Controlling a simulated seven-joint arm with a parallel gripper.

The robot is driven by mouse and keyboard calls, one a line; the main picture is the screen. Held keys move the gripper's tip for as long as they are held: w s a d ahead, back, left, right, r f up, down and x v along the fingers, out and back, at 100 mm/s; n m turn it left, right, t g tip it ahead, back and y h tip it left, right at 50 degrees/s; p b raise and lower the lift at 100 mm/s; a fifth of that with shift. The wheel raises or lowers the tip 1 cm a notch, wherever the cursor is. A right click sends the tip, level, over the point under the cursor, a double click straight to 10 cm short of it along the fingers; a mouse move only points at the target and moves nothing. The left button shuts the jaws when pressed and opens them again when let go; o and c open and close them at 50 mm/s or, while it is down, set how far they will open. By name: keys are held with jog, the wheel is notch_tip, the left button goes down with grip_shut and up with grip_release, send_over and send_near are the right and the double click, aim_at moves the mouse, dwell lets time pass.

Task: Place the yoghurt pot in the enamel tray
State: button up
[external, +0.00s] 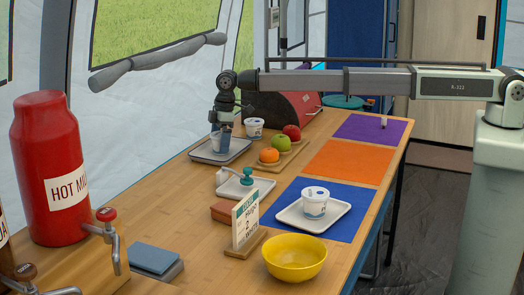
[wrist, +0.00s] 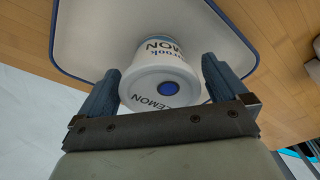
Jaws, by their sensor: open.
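A white yoghurt pot (wrist: 160,88) with a blue dot and "LEMON" lettering is between the fingers of my gripper (wrist: 160,78) in the wrist view. The fingers are open, one on each side of the pot. The pot appears to stand on a white enamel tray with a dark blue rim (wrist: 85,25). In the external view my gripper (external: 222,136) points down over this tray (external: 205,155) at the back left, and partly hides the pot (external: 215,144). Whether a finger touches the pot I cannot tell.
Another pot (external: 254,127) stands just right of the tray. A third pot (external: 315,200) sits on a white tray (external: 287,214) on a blue mat.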

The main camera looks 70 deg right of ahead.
jog(key=r, duration=0.4)
jog(key=s+d+r, duration=0.1)
jog(key=r, duration=0.6)
jog(key=shift+s+d+r, duration=0.15)
jog(key=shift+r, duration=0.15)
